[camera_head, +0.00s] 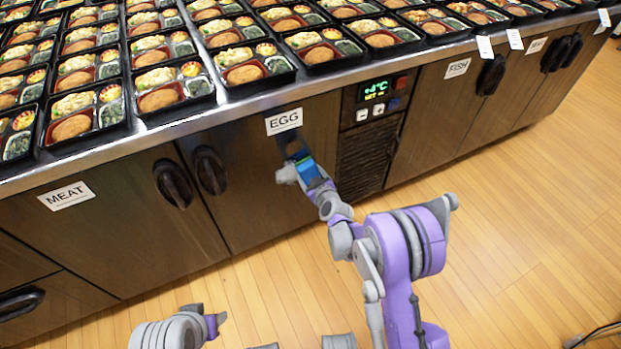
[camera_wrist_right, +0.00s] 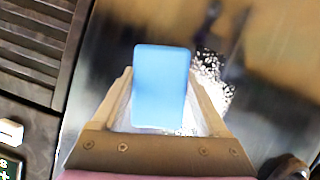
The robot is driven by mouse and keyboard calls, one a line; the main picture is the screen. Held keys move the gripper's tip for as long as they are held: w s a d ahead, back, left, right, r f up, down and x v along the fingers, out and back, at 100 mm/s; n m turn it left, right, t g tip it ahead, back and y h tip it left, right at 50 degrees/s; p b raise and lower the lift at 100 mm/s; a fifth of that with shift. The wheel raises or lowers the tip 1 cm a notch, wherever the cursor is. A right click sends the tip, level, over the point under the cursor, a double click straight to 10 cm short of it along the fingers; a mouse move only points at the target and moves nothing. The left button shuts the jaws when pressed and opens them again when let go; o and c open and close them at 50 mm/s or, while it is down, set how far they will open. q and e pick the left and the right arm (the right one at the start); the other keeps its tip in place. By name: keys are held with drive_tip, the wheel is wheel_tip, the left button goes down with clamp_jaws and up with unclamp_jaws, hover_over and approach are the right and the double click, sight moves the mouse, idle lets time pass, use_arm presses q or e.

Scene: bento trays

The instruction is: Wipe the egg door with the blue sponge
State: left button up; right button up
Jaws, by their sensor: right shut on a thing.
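The egg door (camera_head: 250,200) is a dark metal cabinet door under the counter, with an EGG label (camera_head: 284,121) at its top right and a black handle (camera_head: 209,170) at its left. My right gripper (camera_head: 301,167) is at the upper right part of this door. It is shut on the blue sponge (camera_head: 308,174), which stands out between the two fingers in the right wrist view (camera_wrist_right: 161,90). The sponge appears against the door or very close to it. White speckles (camera_wrist_right: 214,82) show on the door beside the sponge.
Rows of bento trays (camera_head: 168,91) cover the counter above. A control panel with a green display (camera_head: 376,89) and a vent (camera_head: 362,160) lie right of the egg door. The meat door (camera_head: 110,235) is to the left. Wooden floor (camera_head: 510,240) is free at the right.

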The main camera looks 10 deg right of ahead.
sight(278, 181)
drive_tip(key=shift+s+a+r+p, duration=0.15)
drive_tip(key=shift+a+p, duration=0.15)
drive_tip(key=shift+a, duration=0.15)
drive_tip(key=shift+s+a+r+p, duration=0.1)
drive_tip(key=shift+a+p, duration=0.2)
drive_tip(key=shift+a, duration=0.15)
drive_tip(key=shift+s+a+f, duration=0.1)
drive_tip(key=shift+s+a, duration=0.1)
drive_tip(key=shift+a, duration=0.25)
drive_tip(key=shift+s+a+f, duration=0.1)
drive_tip(key=shift+s+a, duration=0.05)
drive_tip(key=shift+a, duration=0.3)
drive_tip(key=shift+s+a+r+p, duration=0.1)
drive_tip(key=shift+s+a+p, duration=0.2)
drive_tip(key=shift+a+p, duration=0.45)
drive_tip(key=shift+s+a+p, duration=0.35)
drive_tip(key=shift+a+p, duration=0.3)
drive_tip(key=shift+a, duration=0.2)
drive_tip(key=shift+s+a+r+p, duration=0.1)
drive_tip(key=shift+s+a+p, duration=0.1)
drive_tip(key=shift+a+p, duration=0.9)
drive_tip(key=shift+s+a+p, duration=0.2)
drive_tip(key=shift+a+p, duration=0.35)
drive_tip(key=shift+p, duration=0.35)
